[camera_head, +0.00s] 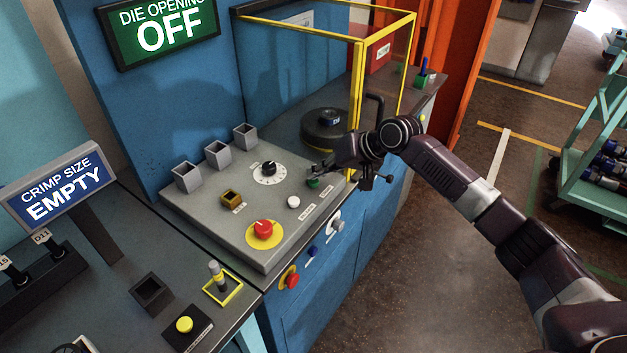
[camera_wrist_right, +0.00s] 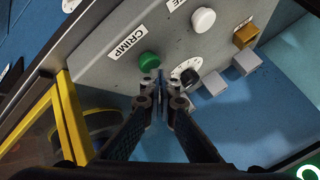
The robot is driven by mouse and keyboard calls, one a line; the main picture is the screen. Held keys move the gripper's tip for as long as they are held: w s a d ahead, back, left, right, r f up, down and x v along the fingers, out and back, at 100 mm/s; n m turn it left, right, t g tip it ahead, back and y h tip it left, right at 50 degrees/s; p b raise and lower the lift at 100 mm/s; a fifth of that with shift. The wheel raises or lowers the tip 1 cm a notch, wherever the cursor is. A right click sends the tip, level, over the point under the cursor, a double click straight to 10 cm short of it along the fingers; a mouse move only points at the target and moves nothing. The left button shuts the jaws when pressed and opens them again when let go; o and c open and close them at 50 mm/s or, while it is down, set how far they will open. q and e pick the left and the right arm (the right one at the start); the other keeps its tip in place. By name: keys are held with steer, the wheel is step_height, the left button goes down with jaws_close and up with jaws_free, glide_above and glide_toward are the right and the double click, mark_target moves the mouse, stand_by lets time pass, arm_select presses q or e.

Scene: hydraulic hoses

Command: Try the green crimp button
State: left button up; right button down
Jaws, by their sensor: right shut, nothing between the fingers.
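The green crimp button (camera_head: 313,183) sits on the sloped grey control panel (camera_head: 215,228), near its right edge. In the right wrist view the green button (camera_wrist_right: 149,60) is round and stands beside a label reading CRIMP. My right gripper (camera_head: 316,172) comes in from the right with its fingers together and empty, close over the button. In the wrist view its fingertips (camera_wrist_right: 160,78) appear just below the button; I cannot tell whether they touch it. My left gripper is not in view.
A white button (camera_head: 293,202), a black dial (camera_head: 268,168) and a red button on yellow (camera_head: 263,228) share the panel. A yellow-framed clear guard (camera_head: 358,95) stands behind my right gripper. Signs read DIE OPENING OFF (camera_head: 163,30) and CRIMP SIZE EMPTY (camera_head: 62,187).

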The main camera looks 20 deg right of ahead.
mark_target(317, 181)
steer(key=shift+f, duration=0.55)
stand_by(0.6)
steer(key=shift+r+p, duration=0.95)
steer(key=shift+p, duration=0.05)
step_height(317, 181, up, 5)
steer(key=p, duration=0.5)
stand_by(0.6)
